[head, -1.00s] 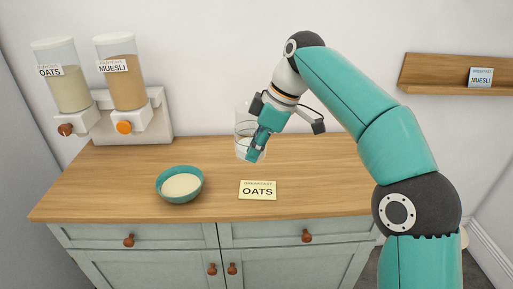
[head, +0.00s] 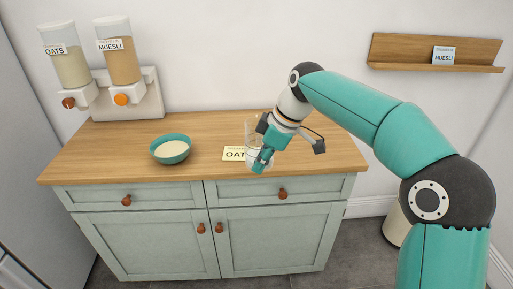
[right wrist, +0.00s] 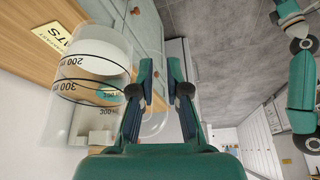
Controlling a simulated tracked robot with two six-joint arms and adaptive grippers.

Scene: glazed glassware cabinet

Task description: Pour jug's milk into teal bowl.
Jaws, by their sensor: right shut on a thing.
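The teal bowl (head: 158,152) stands on the counter, left of centre, with a pale, level filling; I cannot tell what it is. The clear jug (head: 250,131) is in my right gripper (head: 262,160), to the right of the bowl and near the counter's front edge. My right gripper is shut on it; the fingers close around its clear handle in the right wrist view (right wrist: 158,122). The jug (right wrist: 77,97) shows black measuring marks and white milk (right wrist: 98,52) in that view. In the head view the gripper hides part of the jug. My left gripper is not in view.
An OATS card (head: 232,154) lies on the counter (head: 205,131), partly behind the jug. Oats (head: 70,68) and muesli (head: 122,56) dispensers stand at the back left. A wall shelf (head: 405,54) holds a MUESLI card (head: 444,55). Counter between bowl and card is clear.

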